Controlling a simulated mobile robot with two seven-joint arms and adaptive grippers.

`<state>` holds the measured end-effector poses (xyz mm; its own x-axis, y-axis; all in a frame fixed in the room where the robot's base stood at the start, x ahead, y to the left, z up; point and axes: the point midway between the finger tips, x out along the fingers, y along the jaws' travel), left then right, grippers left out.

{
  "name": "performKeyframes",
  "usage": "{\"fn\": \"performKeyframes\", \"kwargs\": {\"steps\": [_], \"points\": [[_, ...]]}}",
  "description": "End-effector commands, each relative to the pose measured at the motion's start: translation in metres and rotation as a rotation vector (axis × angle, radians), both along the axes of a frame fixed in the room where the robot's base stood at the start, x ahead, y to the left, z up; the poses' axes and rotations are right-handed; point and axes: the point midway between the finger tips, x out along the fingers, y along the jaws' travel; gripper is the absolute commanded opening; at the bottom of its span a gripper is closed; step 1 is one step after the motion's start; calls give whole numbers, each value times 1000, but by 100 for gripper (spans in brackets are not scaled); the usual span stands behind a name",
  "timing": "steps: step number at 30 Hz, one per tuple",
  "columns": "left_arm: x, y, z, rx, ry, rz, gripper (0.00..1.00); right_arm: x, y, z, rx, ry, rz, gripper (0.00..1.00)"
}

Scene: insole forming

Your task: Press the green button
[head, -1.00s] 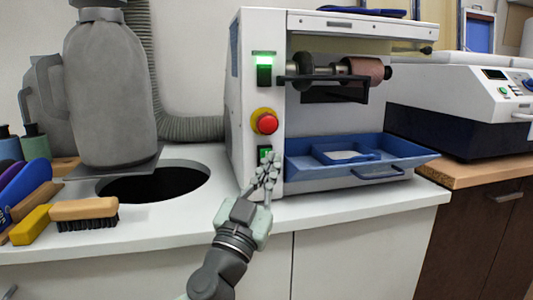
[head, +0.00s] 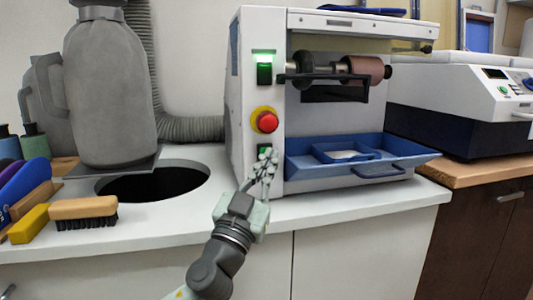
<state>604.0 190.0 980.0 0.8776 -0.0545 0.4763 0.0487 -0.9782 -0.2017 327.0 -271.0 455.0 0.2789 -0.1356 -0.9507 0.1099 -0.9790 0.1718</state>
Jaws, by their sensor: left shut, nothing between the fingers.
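The white machine (head: 257,182) has a lit green switch (head: 264,73) at the top of its front panel. A red button on a yellow base (head: 267,122) is below it. A lower green button (head: 263,149) is at the bottom of the panel, partly hidden behind my fingers. My left gripper (head: 268,158) is shut and empty, its fingertips in front of that lower button. I cannot tell whether they touch it. My right gripper is not in view.
A blue tray (head: 408,160) juts from the machine just right of my gripper. Left are a round hole (head: 150,186) in the counter, a grey bag-like container (head: 105,95) and brushes (head: 84,212). A second machine (head: 450,105) stands at the right.

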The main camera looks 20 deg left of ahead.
Motion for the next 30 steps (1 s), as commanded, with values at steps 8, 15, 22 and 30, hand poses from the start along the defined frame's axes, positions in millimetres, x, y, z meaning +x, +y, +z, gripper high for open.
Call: {"fn": "performKeyframes", "kwargs": {"steps": [8,15,22,30], "points": [[0,0,0,0,0,0,0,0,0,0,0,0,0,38],[0,0,0,0,0,0,0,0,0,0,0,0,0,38],[2,1,-1,-1,0,0,0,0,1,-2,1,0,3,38],[7,5,0,0,0,0,0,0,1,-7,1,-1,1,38]]}}
